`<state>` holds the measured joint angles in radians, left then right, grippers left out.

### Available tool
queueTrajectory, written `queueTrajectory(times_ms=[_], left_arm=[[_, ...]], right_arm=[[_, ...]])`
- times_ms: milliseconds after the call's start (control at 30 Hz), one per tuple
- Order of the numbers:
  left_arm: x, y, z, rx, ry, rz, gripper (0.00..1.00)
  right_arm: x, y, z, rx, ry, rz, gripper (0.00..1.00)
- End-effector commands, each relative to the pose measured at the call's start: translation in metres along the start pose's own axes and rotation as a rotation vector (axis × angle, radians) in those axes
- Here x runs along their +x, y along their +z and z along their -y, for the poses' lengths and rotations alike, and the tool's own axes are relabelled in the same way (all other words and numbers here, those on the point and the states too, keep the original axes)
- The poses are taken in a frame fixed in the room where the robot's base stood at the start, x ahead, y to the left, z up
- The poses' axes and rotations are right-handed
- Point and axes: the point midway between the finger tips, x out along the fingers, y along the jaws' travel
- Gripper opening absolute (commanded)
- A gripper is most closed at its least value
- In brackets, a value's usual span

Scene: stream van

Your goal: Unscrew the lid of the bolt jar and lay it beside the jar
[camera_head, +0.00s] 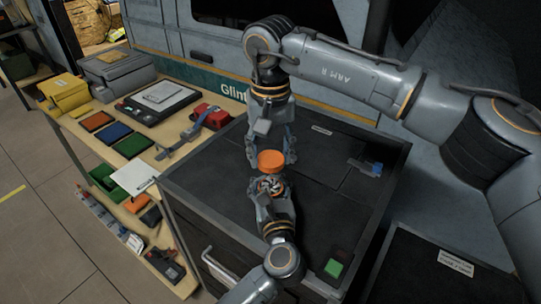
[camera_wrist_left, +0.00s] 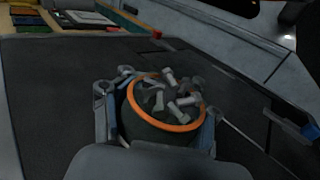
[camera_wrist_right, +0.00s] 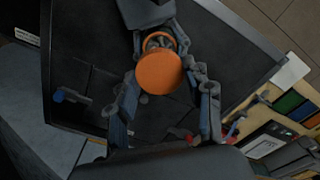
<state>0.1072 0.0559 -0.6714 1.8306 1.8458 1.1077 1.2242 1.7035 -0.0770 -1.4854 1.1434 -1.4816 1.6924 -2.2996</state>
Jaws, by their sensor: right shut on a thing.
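The bolt jar (camera_wrist_left: 165,128) stands open in the left wrist view, a dark jar with an orange rim and grey bolts inside. In the head view its bolts show at the open top (camera_head: 270,185). My left gripper (camera_head: 270,190) has its fingers on both sides of the jar, against its wall. The orange lid (camera_head: 270,161) is off the jar, held above and slightly beyond it in the head view. My right gripper (camera_head: 272,157) is shut on the lid, which also shows in the right wrist view (camera_wrist_right: 159,72), partly covering the jar.
The jar is on a dark-topped cabinet (camera_head: 215,170) with clear surface around it. A small blue item (camera_head: 372,169) lies to the right, and a green-and-black block (camera_head: 335,266) near the front. A shelf with coloured trays (camera_head: 115,132) and a red item (camera_head: 207,115) stands left.

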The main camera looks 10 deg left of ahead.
Motion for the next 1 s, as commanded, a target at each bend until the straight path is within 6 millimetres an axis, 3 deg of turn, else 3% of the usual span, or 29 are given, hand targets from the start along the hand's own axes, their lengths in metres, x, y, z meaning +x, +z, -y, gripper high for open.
queueTrajectory(times_ms=[33, 200, 633, 767, 1000], left_arm=[[0.0, 0.0, 0.0, 0.001, 0.0, -0.001, 0.51], [0.0, 0.0, 0.0, 0.0, 0.0, 0.0, 0.85], [-0.006, -0.001, 0.0, -0.001, -0.001, -0.002, 0.85], [-0.026, -0.002, 0.0, -0.001, -0.001, -0.005, 0.85], [-0.078, -0.002, 0.0, 0.0, -0.002, -0.005, 0.85]], right_arm=[[0.0, 0.0, 0.0, 0.0, 0.0, 0.0, 0.13], [0.0, 0.0, 0.0, 0.0, 0.0, 0.0, 0.13], [0.001, 0.0, 0.0, 0.001, 0.0, 0.0, 0.13], [0.001, 0.0, 0.0, 0.001, 0.0, 0.0, 0.13], [0.001, 0.0, 0.0, 0.001, 0.0, 0.0, 0.13]])
